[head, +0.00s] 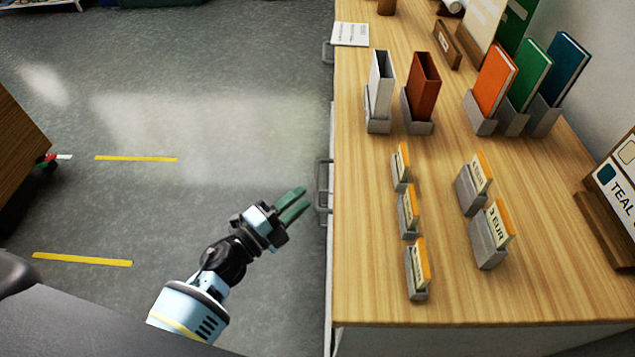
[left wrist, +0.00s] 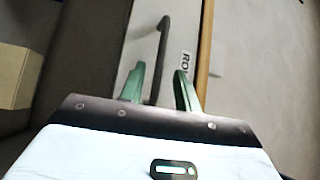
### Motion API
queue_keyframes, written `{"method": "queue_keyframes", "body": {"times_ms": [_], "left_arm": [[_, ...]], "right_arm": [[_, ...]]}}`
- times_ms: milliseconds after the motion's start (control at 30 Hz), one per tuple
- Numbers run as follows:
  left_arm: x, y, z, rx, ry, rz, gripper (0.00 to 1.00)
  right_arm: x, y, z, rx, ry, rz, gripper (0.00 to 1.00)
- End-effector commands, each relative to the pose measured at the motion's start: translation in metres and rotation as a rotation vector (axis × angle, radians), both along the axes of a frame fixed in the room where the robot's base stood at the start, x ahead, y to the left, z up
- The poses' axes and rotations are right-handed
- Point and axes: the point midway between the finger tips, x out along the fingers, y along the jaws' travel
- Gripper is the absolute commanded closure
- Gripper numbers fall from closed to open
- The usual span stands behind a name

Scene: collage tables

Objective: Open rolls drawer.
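My left gripper (head: 293,204) is off the table's left side, fingers pointing toward a grey drawer handle (head: 322,186). A small gap shows between fingertips and handle in the head view. In the left wrist view, the green fingers (left wrist: 158,88) are apart, and the dark bar handle (left wrist: 162,55) appears between them, nearer the left finger. Whether it is truly between the fingers in depth I cannot tell. A label (left wrist: 185,65) beginning "RO" is on the pale drawer front (left wrist: 143,40), partly hidden by the right finger. The drawer looks closed. My right gripper is out of view.
The wooden table (head: 365,270) holds several small card holders, such as one marked "EUR" (head: 490,240), and upright binders such as an orange one (head: 494,80). Another handle (head: 327,53) is farther along the same side. The grey floor (head: 215,130) beside the table is clear.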

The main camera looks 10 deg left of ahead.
Motion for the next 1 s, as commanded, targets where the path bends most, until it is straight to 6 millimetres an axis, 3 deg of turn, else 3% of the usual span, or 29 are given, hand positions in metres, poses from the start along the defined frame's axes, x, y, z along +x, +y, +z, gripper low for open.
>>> {"method": "queue_keyframes", "body": {"times_ms": [333, 767, 1000], "left_arm": [[0.041, -0.027, 0.008, -0.002, -0.001, 0.0, 0.68], [0.049, -0.032, 0.008, -0.001, 0.001, 0.0, 0.68], [0.049, -0.032, 0.008, -0.001, 0.001, 0.0, 0.98]], "right_arm": [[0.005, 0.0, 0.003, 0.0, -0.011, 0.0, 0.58], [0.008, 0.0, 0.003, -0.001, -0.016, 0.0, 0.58], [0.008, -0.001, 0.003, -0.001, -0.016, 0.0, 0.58]]}}
